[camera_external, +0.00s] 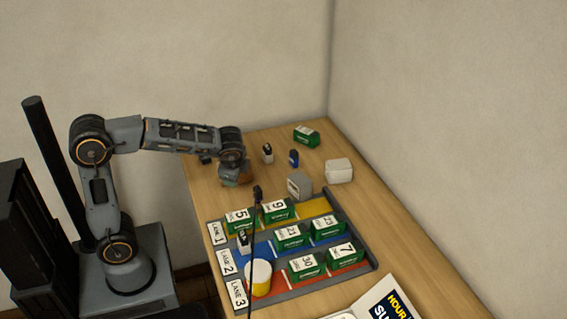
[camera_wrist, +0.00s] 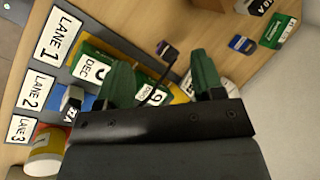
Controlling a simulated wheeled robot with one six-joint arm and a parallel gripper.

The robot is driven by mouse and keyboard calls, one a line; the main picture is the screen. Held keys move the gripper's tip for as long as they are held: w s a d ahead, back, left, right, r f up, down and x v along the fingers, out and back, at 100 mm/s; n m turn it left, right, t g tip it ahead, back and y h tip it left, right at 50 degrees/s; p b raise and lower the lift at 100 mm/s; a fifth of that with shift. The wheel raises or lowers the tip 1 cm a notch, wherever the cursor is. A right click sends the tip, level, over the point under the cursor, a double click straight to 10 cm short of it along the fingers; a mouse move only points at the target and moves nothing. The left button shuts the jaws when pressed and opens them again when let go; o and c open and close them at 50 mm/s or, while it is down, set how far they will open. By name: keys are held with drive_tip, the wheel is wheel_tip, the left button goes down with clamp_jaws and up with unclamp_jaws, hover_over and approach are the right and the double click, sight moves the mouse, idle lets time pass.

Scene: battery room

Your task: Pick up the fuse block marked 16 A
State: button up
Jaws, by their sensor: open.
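Several small fuse-like blocks are in view, but I cannot read 16 A on any of them. A black-and-white block (camera_external: 267,153) stands at the back of the table; a block with a partly cut-off label (camera_wrist: 255,5) shows at the top edge of the wrist view. A blue block (camera_external: 293,158) stands right of it and also shows in the wrist view (camera_wrist: 242,44).
A lane tray (camera_external: 372,267) holds several green numbered batteries (camera_external: 292,236). A yellow-and-white cylinder (camera_external: 258,278) stands at its front left. A dark plug on a cable (camera_external: 257,193) rises by lane 1. Grey (camera_external: 299,185) and white (camera_external: 339,171) blocks and a green battery (camera_external: 306,136) stand behind.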

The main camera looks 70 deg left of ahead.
sight(269, 153)
drive_tip(key=w+a+f+m+y, duration=0.2)
drive_tip(key=w+a+f+m, duration=0.1)
drive_tip(key=w+a, duration=0.2)
drive_tip(key=w+a+f+m+g+y+b, duration=0.1)
drive_tip(key=w+a+f+m+y, duration=0.2)
drive_tip(key=w+a, duration=0.2)
drive_tip(key=w+a+f+m+y+b, duration=0.1)
drive_tip(key=w+a+f+m+y, duration=0.2)
drive_tip(key=w, duration=0.4)
drive_tip(key=shift+w+a+m+g, duration=0.25)
drive_tip(key=shift+a+m+g, duration=0.25)
drive_tip(key=shift+a, duration=0.45)
drive_tip(key=shift+w+a+f+m, duration=0.15)
drive_tip(key=shift+a+f+m, duration=0.2)
drive_tip(key=shift+a, duration=0.2)
drive_tip(key=shift+x, duration=3.4)
drive_tip(key=shift+f, duration=0.1)
drive_tip(key=shift+d, duration=0.1)
drive_tip(key=c, duration=1)
